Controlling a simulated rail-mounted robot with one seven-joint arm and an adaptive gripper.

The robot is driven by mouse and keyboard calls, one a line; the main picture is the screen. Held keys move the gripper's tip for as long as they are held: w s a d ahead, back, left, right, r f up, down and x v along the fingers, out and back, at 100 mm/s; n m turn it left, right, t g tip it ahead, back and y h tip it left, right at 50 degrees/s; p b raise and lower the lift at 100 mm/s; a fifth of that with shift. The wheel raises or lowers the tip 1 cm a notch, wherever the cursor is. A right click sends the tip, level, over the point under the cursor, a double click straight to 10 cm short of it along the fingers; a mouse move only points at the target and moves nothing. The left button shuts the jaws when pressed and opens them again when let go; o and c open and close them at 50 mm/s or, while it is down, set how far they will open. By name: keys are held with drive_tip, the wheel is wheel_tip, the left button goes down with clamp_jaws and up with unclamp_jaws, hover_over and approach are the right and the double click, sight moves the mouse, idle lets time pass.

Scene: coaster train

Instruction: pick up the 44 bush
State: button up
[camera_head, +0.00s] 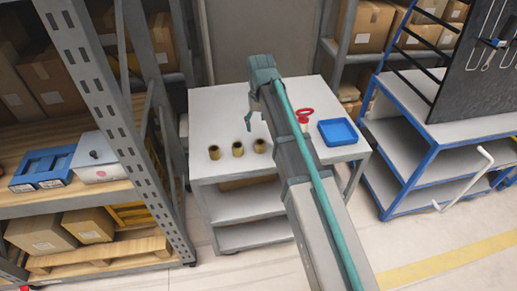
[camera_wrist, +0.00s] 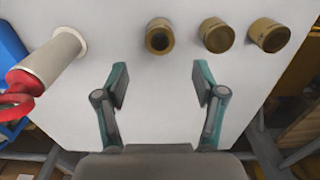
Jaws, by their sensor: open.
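Three brass-coloured hollow bushes stand in a row on the white top of a grey cart (camera_head: 225,105). In the head view they are the left bush (camera_head: 214,152), the middle bush (camera_head: 237,149) and the right bush (camera_head: 259,146). The wrist view shows them at the top as three bushes (camera_wrist: 159,36) (camera_wrist: 215,35) (camera_wrist: 268,35). No size marks are readable, so I cannot tell which is the 44. My gripper (camera_wrist: 160,82) is open and empty above the cart top. The wrist view's leftmost bush lies ahead of the gap between its fingers, apart from them. My arm partly hides the gripper in the head view.
A pale cylinder (camera_wrist: 50,59) with a red part (camera_head: 305,114) lies on the cart. A blue tray (camera_head: 338,132) is at the cart's right. A shelf rack (camera_head: 110,90) with boxes stands left; a blue-framed bench (camera_head: 430,132) stands right. The cart's back left is clear.

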sight(260, 146)
drive_tip(key=shift+s+f+p, duration=0.15)
drive_tip(key=shift+f+p, duration=1.35)
drive_tip(key=shift+f, duration=3.5)
drive_tip(key=c, duration=1.3)
drive_tip(key=shift+r, duration=0.15)
